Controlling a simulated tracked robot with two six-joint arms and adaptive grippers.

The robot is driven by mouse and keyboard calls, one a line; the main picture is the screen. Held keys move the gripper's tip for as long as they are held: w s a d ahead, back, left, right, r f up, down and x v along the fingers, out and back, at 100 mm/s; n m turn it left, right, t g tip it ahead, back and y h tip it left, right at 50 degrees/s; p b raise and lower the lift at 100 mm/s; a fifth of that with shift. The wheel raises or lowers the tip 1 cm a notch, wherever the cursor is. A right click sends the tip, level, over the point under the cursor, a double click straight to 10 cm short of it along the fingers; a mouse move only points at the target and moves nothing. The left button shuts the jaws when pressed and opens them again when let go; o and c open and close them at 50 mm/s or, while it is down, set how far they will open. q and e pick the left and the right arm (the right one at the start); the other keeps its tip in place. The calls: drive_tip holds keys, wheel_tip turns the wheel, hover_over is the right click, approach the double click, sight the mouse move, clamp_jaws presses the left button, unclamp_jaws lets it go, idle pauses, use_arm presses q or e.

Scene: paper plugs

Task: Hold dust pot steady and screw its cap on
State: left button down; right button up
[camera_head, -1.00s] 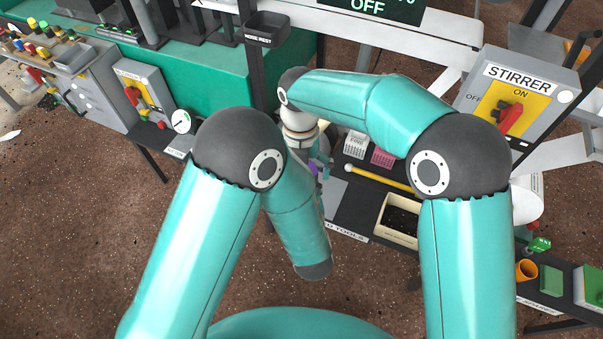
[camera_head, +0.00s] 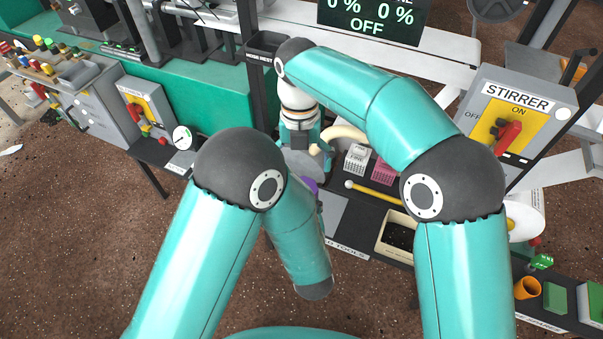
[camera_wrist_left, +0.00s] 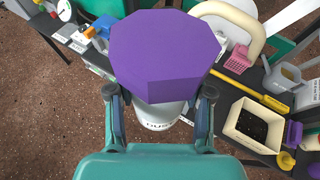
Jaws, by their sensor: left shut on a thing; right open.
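The purple eight-sided cap (camera_wrist_left: 165,50) fills the top middle of the left wrist view, above the pale dust pot (camera_wrist_left: 158,115). It hides the pot's top, so I cannot tell how far it is seated. My left gripper (camera_wrist_left: 160,105) is shut on the pot, a finger on each side, with part of the printed label showing between them. In the head view only a bit of the purple cap (camera_head: 311,184) shows beside my left arm. My right gripper (camera_head: 303,148) is open, farther back than the cap and apart from it; its fingertips are hard to make out.
A dark bench holds a white basket (camera_head: 355,158), a pink basket (camera_head: 383,172), a yellow rod (camera_head: 372,190) and a cream box (camera_head: 398,233). The stirrer switch box (camera_head: 510,120) stands at right. A cream curved piece (camera_head: 343,134) is close to my right gripper.

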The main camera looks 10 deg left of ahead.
drive_tip(key=shift+r, duration=0.25)
drive_tip(key=shift+f, duration=0.1)
drive_tip(key=shift+s+d+f, duration=0.1)
drive_tip(key=shift+s+f, duration=0.05)
drive_tip(key=shift+f, duration=1.15)
drive_tip(key=shift+s+f, duration=0.15)
drive_tip(key=shift+f, duration=1.2)
drive_tip(key=shift+s+d+f, duration=0.1)
drive_tip(key=shift+s+f, duration=0.05)
drive_tip(key=shift+f, duration=1.15)
